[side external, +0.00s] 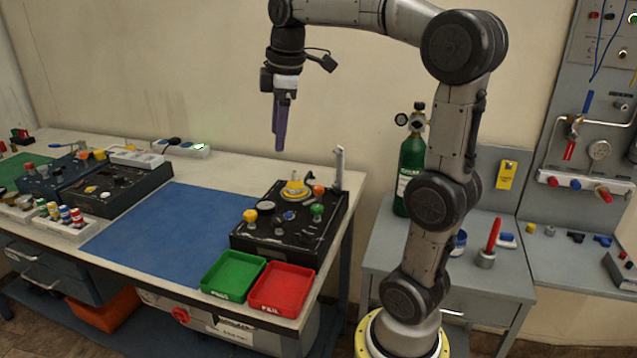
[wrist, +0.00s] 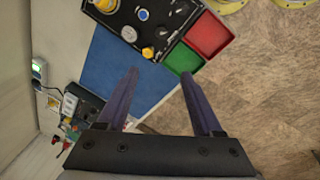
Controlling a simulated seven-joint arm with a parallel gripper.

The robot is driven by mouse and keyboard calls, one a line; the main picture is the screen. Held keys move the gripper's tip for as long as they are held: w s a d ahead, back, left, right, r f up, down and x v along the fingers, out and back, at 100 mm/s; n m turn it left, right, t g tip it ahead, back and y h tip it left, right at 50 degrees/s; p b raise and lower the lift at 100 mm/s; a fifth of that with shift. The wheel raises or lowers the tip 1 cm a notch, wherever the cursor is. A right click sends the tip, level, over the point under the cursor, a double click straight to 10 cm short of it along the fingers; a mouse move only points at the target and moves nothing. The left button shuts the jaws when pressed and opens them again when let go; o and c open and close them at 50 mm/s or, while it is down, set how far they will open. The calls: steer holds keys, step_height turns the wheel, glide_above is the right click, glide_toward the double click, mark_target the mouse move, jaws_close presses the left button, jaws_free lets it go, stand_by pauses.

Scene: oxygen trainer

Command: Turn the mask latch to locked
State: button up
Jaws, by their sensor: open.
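The black trainer box (side external: 270,248) stands at the right end of the bench. On its top are a yellow round fitting with a pale piece (side external: 295,187), a blue button (side external: 289,215), and yellow, green and orange knobs. I cannot tell for sure which part is the mask latch, nor its setting. The box shows at the top of the wrist view (wrist: 122,22), partly cut off. My gripper (side external: 280,148) is open and empty, pointing down, well above the bench and the box. Its two purple fingers stand apart in the wrist view (wrist: 159,74).
A green tray (side external: 217,283) and a red tray (side external: 262,300) sit at the box's front edge. A thin grey post (side external: 339,168) rises behind it. A bare blue mat (side external: 165,232) lies to the left. Other panels (side external: 120,190) stand further left. A green cylinder (side external: 411,160) stands on the side cabinet.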

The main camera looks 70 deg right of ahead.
steer(key=w+d+f+m+g, duration=0.15)
steer(key=d+f, duration=0.25)
steer(key=d, duration=0.9)
steer(key=m+y, duration=0.1)
steer(key=m, duration=0.1)
glide_above(319, 187)
step_height(319, 187, down, 4)
steer(key=shift+g, duration=0.35)
step_height(319, 187, down, 14)
steer(key=shift+r, duration=0.1)
jaws_close()
